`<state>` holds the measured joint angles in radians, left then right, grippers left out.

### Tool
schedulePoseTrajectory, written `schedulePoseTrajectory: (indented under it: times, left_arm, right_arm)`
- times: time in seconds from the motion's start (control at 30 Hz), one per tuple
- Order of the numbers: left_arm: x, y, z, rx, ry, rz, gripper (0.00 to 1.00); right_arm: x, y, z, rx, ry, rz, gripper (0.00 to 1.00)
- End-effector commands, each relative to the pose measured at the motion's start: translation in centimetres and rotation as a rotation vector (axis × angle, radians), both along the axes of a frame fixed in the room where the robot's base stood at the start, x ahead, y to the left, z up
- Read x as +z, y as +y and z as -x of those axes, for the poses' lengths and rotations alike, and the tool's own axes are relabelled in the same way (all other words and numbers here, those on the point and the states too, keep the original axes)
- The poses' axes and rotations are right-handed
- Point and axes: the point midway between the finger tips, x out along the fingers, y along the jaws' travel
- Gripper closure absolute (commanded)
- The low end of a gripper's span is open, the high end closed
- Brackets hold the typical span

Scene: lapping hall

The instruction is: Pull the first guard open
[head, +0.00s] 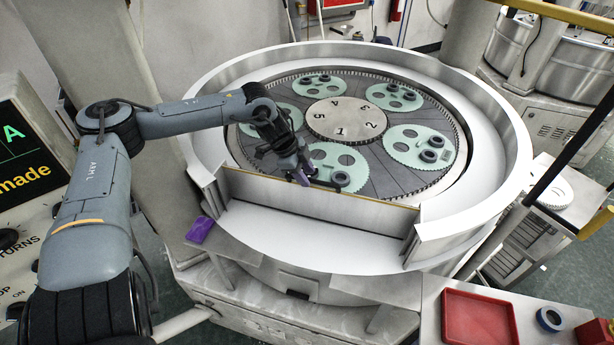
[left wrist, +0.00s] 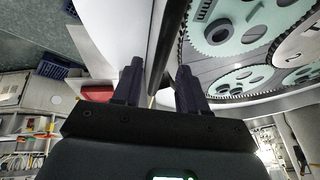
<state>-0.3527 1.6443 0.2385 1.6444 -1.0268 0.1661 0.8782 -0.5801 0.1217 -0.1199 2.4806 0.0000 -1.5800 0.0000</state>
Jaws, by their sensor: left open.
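The first guard (head: 330,200) is the straight upright panel with a tan top edge across the front of the round lapping machine. It stands between two end posts of the curved white wall. My left gripper (head: 306,178) is at the guard's top edge, near its middle, with jaws open. In the left wrist view my left gripper (left wrist: 159,68) has its two dark fingers apart, and the guard's edge (left wrist: 162,45) runs between them. I cannot tell whether either finger touches it. My right gripper is in neither view.
Behind the guard lies the toothed plate with pale green carriers (head: 420,146) and a numbered hub (head: 347,120). A white ledge (head: 300,232) lies in front. A purple item (head: 200,230) sits at its left. A red tray (head: 478,318) stands at lower right.

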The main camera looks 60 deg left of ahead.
Motion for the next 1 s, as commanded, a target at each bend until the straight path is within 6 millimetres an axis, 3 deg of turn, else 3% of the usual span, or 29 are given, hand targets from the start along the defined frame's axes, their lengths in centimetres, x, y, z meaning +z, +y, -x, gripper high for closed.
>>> schedulePoseTrajectory:
  times: [0.57, 0.67, 0.87, 1.0]
  left_arm:
    - [-0.91, -0.26, -0.43, -0.003, 0.000, 0.002, 0.58]
    - [-0.90, -0.26, -0.42, -0.003, 0.000, 0.002, 0.69]
    - [-0.90, -0.26, -0.42, -0.003, 0.000, 0.002, 0.99]
    - [-0.90, -0.26, -0.42, -0.003, 0.000, 0.002, 1.00]
  right_arm:
    - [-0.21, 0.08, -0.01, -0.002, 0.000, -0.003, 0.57]
    - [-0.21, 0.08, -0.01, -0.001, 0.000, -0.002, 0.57]
    - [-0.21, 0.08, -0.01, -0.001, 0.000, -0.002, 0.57]
    - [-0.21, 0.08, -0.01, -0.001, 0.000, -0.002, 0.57]
